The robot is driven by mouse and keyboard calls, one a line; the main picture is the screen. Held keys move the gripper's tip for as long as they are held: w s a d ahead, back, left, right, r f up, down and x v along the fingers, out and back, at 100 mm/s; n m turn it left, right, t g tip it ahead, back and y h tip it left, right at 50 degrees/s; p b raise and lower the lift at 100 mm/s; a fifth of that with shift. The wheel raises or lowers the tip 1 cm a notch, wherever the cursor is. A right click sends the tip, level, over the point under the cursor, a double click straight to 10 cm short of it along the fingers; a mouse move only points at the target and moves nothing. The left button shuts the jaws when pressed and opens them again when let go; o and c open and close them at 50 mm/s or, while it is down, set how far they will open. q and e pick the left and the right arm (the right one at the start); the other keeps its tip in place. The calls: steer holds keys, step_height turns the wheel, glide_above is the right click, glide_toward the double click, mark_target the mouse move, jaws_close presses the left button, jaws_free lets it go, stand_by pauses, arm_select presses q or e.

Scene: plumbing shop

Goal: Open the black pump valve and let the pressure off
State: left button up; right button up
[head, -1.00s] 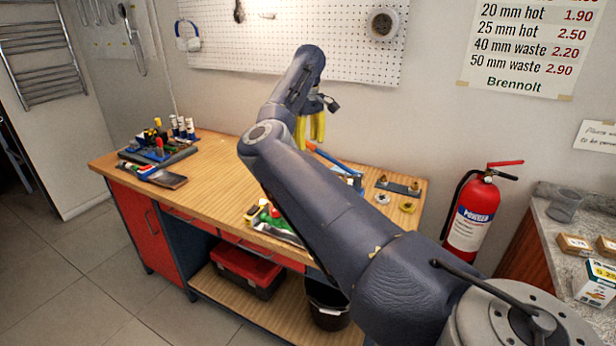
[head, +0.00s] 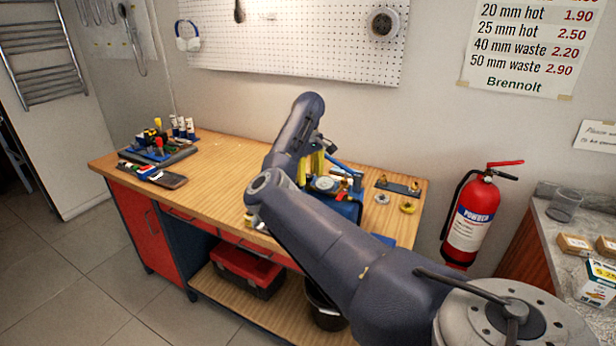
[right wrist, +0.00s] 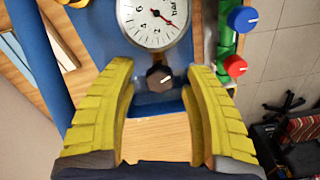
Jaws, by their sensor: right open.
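The test pump (head: 345,208) has a blue tank and a round white gauge (head: 325,184), and stands on the bench. In the right wrist view the gauge (right wrist: 150,20) has a red needle off to one side. The black pump valve (right wrist: 159,79) is a small dark knob with a pale mark, just below the gauge. My right gripper (right wrist: 160,76) has yellow ribbed fingers, open, one on each side of the black valve with gaps between. My left gripper is not in view.
Blue (right wrist: 243,18) and red (right wrist: 235,66) knobs on a green body sit close right of the right finger in the wrist view. A blue bar (right wrist: 38,60) runs along the left. The wooden bench (head: 220,165) is clear in its left middle.

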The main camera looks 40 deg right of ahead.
steer(key=shift+c, duration=0.2)
jaws_close()
stand_by(0.3)
steer(key=shift+n, duration=0.3)
steer(key=n, duration=0.2)
steer(key=shift+n, duration=2.4)
